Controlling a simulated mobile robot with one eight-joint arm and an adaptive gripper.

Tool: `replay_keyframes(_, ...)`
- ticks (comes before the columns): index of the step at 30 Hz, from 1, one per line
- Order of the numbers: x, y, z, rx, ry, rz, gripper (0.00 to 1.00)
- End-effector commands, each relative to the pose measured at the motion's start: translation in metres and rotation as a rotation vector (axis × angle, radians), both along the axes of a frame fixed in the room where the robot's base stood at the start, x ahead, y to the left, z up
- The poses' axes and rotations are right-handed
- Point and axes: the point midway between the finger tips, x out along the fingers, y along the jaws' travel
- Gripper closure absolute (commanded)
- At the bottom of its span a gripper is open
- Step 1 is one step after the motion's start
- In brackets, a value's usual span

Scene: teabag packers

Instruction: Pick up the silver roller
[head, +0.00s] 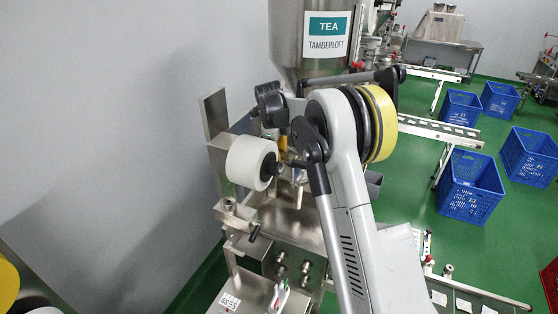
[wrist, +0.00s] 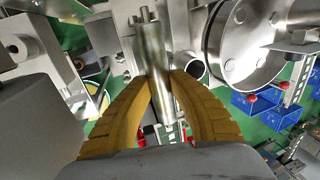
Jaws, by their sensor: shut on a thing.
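The silver roller (wrist: 153,52) is a shiny metal cylinder in the middle of the wrist view. My gripper (wrist: 162,82) has its two yellow ribbed fingers closed on it, one on each side. The roller's far part sticks out past the fingertips, and its near end shows between the fingers. In the head view my arm hides most of the gripper and I cannot make out the roller clearly there.
A white roll (head: 251,162) on the packing machine is close to the left of my gripper. The steel hopper with the TEA label (head: 327,36) stands behind. Blue crates (head: 471,187) and conveyors (head: 440,129) stand on the green floor to the right. A grey wall is at left.

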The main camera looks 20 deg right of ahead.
Motion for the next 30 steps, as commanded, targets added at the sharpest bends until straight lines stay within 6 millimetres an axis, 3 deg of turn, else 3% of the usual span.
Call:
replay_keyframes(2, 0.000, 0.000, 0.014, 0.000, 0.000, 0.000, 1.00)
replay_keyframes(12, -0.044, -0.056, 0.056, -0.001, 0.001, -0.003, 1.00)
replay_keyframes(18, -0.063, -0.079, 0.075, 0.000, 0.000, -0.002, 1.00)
replay_keyframes(30, -0.072, -0.092, 0.085, 0.000, 0.000, 0.000, 1.00)
